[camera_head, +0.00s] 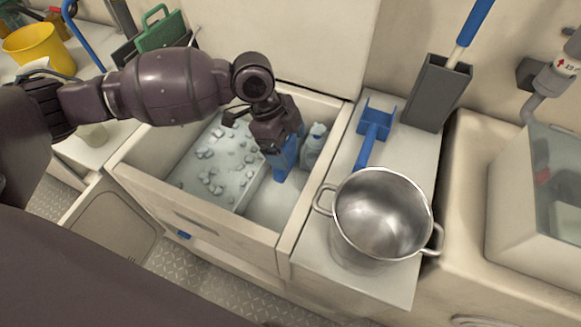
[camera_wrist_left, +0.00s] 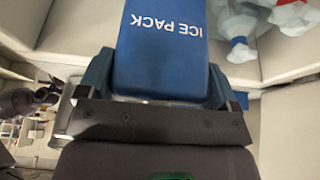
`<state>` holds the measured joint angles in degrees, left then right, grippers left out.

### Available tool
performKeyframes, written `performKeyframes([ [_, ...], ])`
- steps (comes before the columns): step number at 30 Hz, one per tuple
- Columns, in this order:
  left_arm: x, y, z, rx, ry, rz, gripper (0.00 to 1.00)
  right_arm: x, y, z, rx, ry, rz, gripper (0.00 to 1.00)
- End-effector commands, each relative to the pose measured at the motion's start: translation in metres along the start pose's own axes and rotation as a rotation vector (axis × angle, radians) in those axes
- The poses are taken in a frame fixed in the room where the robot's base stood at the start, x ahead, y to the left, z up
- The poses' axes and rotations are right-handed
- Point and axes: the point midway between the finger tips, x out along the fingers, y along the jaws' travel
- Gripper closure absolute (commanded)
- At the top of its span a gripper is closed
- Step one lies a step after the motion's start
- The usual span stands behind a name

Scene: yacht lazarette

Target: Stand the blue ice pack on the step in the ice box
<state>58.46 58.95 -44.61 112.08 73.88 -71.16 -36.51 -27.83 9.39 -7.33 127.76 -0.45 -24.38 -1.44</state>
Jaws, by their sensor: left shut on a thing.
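The blue ice pack (camera_head: 284,160) is upright in my left gripper (camera_head: 281,140), inside the ice box (camera_head: 140,178). My left gripper is shut on its upper part. In the left wrist view the ice pack (camera_wrist_left: 166,45) shows its white lettering between the fingers (camera_wrist_left: 155,85). The pack is over the right part of the box, above the smooth pale step (camera_head: 272,208). I cannot tell whether its lower end touches the step. A pale bottle (camera_head: 314,145) with a blue cap stands just right of the pack. My right gripper is not in view.
Loose ice (camera_head: 215,165) covers the box's left, lower part. Right of the box, a steel pot (camera_head: 382,218) and a blue scoop (camera_head: 374,125) sit on the counter, with a grey holder (camera_head: 436,92) behind. A green board (camera_head: 160,30) stands at the back left.

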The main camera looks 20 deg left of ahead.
Motion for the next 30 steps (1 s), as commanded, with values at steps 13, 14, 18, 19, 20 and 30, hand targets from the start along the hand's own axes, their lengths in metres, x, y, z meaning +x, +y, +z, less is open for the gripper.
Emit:
performKeyframes([
  [13, 0.043, 0.000, 0.018, 0.000, 0.001, 0.001, 0.48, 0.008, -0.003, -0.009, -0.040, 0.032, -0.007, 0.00],
  [14, 0.046, 0.000, 0.019, -0.001, 0.001, 0.001, 0.48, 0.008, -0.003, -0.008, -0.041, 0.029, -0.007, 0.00],
  [18, 0.067, 0.001, 0.028, -0.003, 0.001, 0.007, 0.48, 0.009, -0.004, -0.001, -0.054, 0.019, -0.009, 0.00],
  [19, 0.072, 0.002, 0.030, -0.003, 0.001, 0.008, 0.48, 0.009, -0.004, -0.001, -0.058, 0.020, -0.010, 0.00],
  [20, 0.077, 0.002, 0.032, -0.004, 0.001, 0.008, 0.48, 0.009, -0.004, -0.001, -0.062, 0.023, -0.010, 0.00],
  [30, 0.089, -0.001, 0.037, 0.001, 0.001, -0.002, 0.48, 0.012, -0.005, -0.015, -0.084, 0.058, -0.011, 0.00],
])
